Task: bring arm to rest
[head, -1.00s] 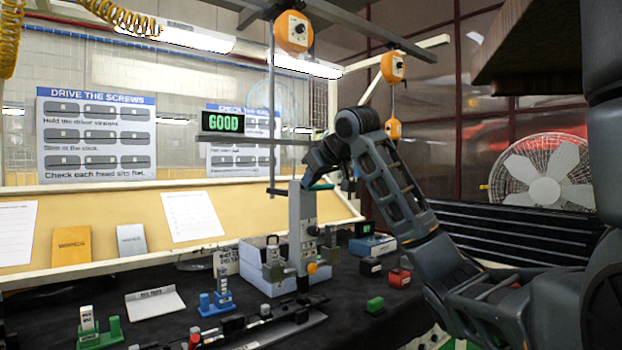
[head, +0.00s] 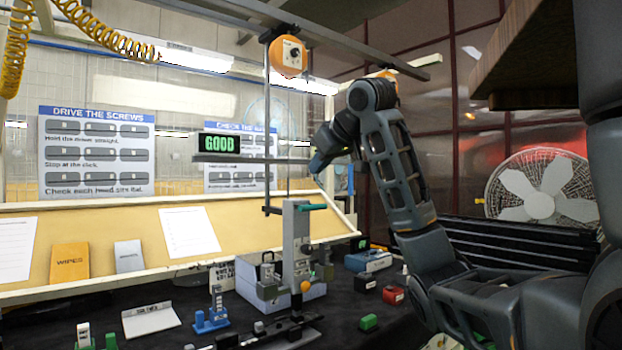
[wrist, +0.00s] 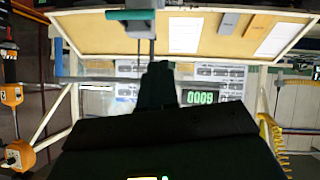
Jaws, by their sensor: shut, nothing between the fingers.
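My arm is raised and bent over the right part of the bench in the head view. My gripper (head: 318,163) is shut and empty, above and slightly right of the grey press-like fixture (head: 297,240) with a green handle. It hangs in free air, apart from the fixture. In the wrist view my gripper (wrist: 158,72) shows as a dark shape, with the upside-down board and lit sign beyond it. The lit sign (head: 219,144) reads GOOD in the head view.
An orange balancer (head: 288,56) hangs from the overhead rail. A white fan (head: 541,190) stands at the right.

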